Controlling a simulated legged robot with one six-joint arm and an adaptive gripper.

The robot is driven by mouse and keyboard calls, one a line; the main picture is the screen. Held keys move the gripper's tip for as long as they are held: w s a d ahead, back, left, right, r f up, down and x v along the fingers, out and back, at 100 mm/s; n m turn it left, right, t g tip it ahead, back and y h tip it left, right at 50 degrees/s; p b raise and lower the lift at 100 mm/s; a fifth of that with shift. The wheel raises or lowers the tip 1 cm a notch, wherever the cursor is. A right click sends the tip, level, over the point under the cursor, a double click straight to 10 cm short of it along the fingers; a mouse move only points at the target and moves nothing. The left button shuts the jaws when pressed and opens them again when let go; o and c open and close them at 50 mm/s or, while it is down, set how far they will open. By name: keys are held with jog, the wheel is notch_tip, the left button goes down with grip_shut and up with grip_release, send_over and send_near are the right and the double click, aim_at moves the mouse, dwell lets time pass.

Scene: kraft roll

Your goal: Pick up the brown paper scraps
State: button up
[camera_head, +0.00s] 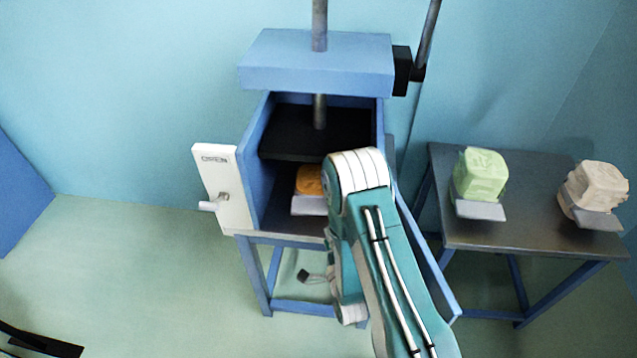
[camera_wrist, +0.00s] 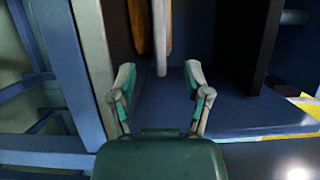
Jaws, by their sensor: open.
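An orange-brown bundle (camera_head: 309,180), which seems to be the brown paper scraps, sits inside the blue press box on a light grey slab (camera_head: 309,205). My arm covers its right side in the head view. In the wrist view part of the orange-brown bundle (camera_wrist: 136,22) shows at the top, beside the pale slab (camera_wrist: 162,38). My gripper (camera_wrist: 160,80) is open and empty, its two fingers apart and pointing toward the slab, short of touching it. The gripper is hidden behind my arm in the head view.
The blue press box (camera_head: 252,165) has a black plate (camera_head: 318,133) above the bundle and a white panel marked OPEN (camera_head: 222,180) at its left. A dark side table (camera_head: 520,215) at right holds a green bundle (camera_head: 480,174) and a beige bundle (camera_head: 597,186). The floor at left is mostly free.

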aim_at(321, 208)
jog(key=w, duration=0.2)
jog(key=w+a, duration=0.1)
jog(key=w, duration=0.1)
jog(key=shift+w+a, duration=0.15)
jog(key=shift+w, duration=0.25)
jog(key=w, duration=0.5)
jog(key=shift+f, duration=0.15)
jog(key=shift+w, duration=0.45)
grip_shut()
